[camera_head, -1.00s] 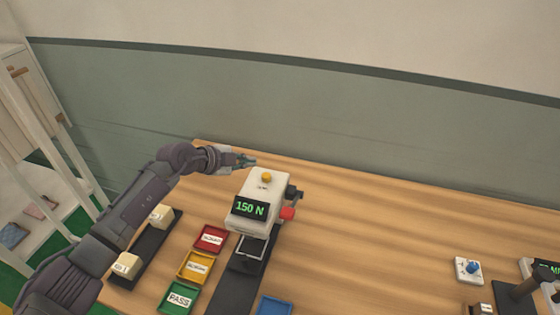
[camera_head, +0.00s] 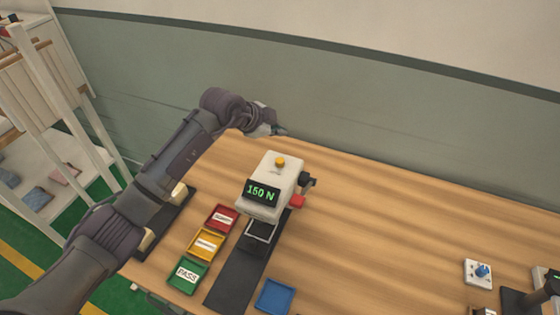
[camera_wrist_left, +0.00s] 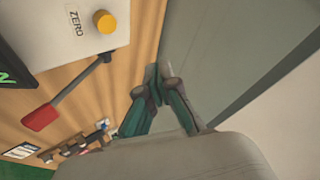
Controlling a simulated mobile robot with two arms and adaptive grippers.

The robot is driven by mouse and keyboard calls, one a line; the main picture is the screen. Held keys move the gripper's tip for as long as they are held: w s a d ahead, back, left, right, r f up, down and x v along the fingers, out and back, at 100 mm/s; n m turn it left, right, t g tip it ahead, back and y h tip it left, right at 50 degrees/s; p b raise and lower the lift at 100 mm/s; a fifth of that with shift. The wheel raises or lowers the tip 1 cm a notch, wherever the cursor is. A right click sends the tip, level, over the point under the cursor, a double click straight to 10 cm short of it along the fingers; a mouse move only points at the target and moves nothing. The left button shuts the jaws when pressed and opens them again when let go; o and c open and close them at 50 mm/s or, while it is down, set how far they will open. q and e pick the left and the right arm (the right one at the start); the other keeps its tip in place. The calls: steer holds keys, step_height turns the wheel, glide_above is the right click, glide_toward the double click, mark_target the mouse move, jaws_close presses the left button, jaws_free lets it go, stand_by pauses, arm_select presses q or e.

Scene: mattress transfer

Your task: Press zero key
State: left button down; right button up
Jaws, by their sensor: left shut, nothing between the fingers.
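The zero key is a yellow round button (camera_head: 280,161) on top of a white tester (camera_head: 275,178) whose display reads 150 N. In the left wrist view the yellow button (camera_wrist_left: 105,22) sits beside a ZERO label, at the upper left. My left gripper (camera_head: 279,131) is shut and empty, above and behind the tester near the table's back edge, apart from the button. In the left wrist view its teal fingers (camera_wrist_left: 155,90) point toward the back of the table and the wall. My right gripper is not in view.
A red lever (camera_head: 298,201) sticks out of the tester's right side. Red (camera_head: 221,218), yellow (camera_head: 206,244) and green (camera_head: 187,276) trays stand to its left, and a blue tray (camera_head: 274,296) in front. The table's middle right is clear. The wall is close behind the table.

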arm_select(q)
steer(key=b, duration=0.5)
glide_above(282, 159)
steer(key=s+a, duration=0.1)
step_height(282, 159, down, 7)
steer(key=shift+f+b, duration=0.35)
steer(key=shift+f, duration=0.2)
stand_by(0.3)
steer(key=shift+f, duration=0.15)
steer(key=shift+f, duration=0.3)
steer(key=shift+f+b, duration=0.4)
steer(key=shift+f, duration=0.5)
stand_by(1.2)
steer(key=shift+r, duration=0.15)
steer(key=shift+r+p, duration=1.15)
